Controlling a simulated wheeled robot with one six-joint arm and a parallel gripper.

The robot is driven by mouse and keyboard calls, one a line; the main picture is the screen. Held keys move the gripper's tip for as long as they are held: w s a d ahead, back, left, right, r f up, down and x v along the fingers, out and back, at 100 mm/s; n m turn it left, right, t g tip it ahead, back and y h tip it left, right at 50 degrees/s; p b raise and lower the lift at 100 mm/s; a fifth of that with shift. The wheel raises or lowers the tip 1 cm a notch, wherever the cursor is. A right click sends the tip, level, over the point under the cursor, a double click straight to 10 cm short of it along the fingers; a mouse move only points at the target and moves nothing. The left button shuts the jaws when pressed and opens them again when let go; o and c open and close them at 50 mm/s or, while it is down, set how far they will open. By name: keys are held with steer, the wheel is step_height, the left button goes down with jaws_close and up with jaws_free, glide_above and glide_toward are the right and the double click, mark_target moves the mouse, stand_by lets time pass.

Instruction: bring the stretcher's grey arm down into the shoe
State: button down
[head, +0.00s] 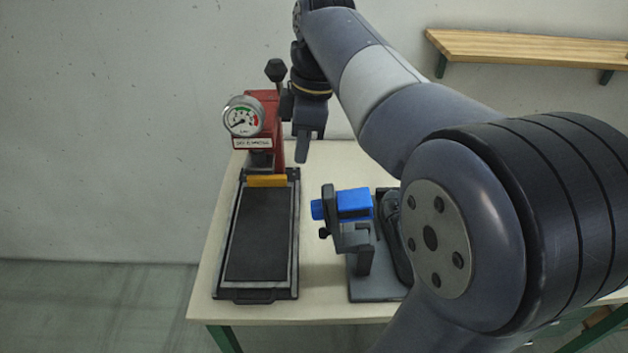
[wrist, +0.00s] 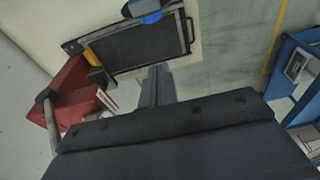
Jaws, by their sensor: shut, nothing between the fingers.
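My gripper (head: 303,152) is shut and empty, above the table's back, beside the red press and well behind and left of the stretcher. In the wrist view, its fingers (wrist: 156,82) point toward the black tray.
A red press (head: 270,115) with a round gauge (head: 243,116) and a black-knobbed lever stands close left of my gripper. Its black tray (head: 262,235) with a yellow strip lies in front. A wooden shelf (head: 530,47) is on the wall. Bare table lies between tray and stretcher.

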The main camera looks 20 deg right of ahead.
steer(key=p, duration=0.2)
glide_toward(312, 204)
steer(key=f, duration=0.1)
steer(key=a+f, duration=0.1)
steer(key=f, duration=0.3)
steer(key=shift+w+a, duration=0.25)
steer(key=shift+a, duration=0.05)
steer(key=shift+s+d, duration=0.1)
steer(key=shift+d, duration=0.25)
